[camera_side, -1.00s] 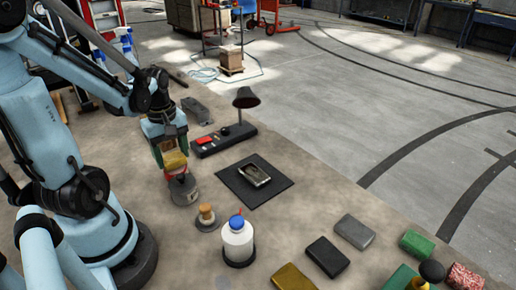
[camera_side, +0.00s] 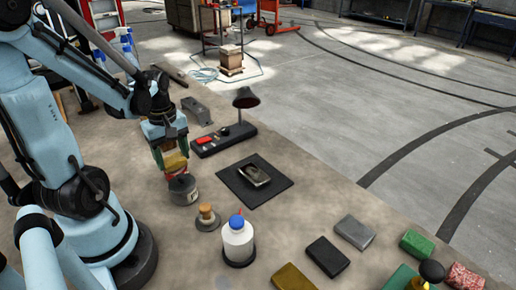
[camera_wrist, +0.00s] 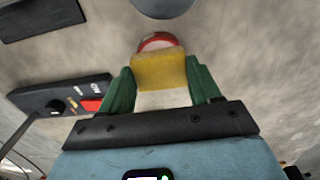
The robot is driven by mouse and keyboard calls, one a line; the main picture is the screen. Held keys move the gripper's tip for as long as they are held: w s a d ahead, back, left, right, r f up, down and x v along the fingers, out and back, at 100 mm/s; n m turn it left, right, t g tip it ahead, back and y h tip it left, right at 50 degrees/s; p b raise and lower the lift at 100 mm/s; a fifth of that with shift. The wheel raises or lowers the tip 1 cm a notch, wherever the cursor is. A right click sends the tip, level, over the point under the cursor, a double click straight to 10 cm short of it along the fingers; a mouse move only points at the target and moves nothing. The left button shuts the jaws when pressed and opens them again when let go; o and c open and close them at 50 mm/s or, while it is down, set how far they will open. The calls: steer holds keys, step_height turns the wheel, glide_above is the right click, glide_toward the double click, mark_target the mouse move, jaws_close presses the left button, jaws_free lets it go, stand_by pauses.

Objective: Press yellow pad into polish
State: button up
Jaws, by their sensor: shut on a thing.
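The yellow pad (camera_side: 175,160) is between the green fingers of my gripper (camera_side: 170,154); it also shows in the wrist view (camera_wrist: 158,70), with the gripper's fingers (camera_wrist: 161,85) on both sides. A red rounded part (camera_wrist: 157,41) shows at the pad's far end; in the side view it is a red edge under the yellow. A round grey tin (camera_side: 183,193) with a dark top stands just below and slightly right of the pad. The pad appears just above the tin, though contact is hard to tell. The tin shows partly in the wrist view (camera_wrist: 163,6). No label marks it as polish.
A dark mat (camera_side: 236,181) with a metallic case (camera_side: 255,176) lies to the right. A black lamp stand (camera_side: 213,146) is behind. A wooden-knobbed piece (camera_side: 207,213) and a white bottle (camera_side: 238,243) stand in front. Several blocks lie at lower right, including a black one (camera_side: 327,257).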

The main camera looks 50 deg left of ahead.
mark_target(173, 159)
steer(key=shift+f, duration=0.5)
stand_by(1.2)
steer(key=shift+r, duration=3.55)
steer(key=w+d+r+m, duration=0.4)
steer(key=w+d+m, duration=0.2)
steer(key=d+m, duration=0.2)
steer(key=w+d+r+m, duration=0.4)
steer(key=w+d+m, duration=0.2)
steer(key=d+m, duration=0.2)
steer(key=shift+w+d+m, duration=0.25)
steer(key=shift+w+m, duration=0.05)
steer(key=shift+m, duration=0.8)
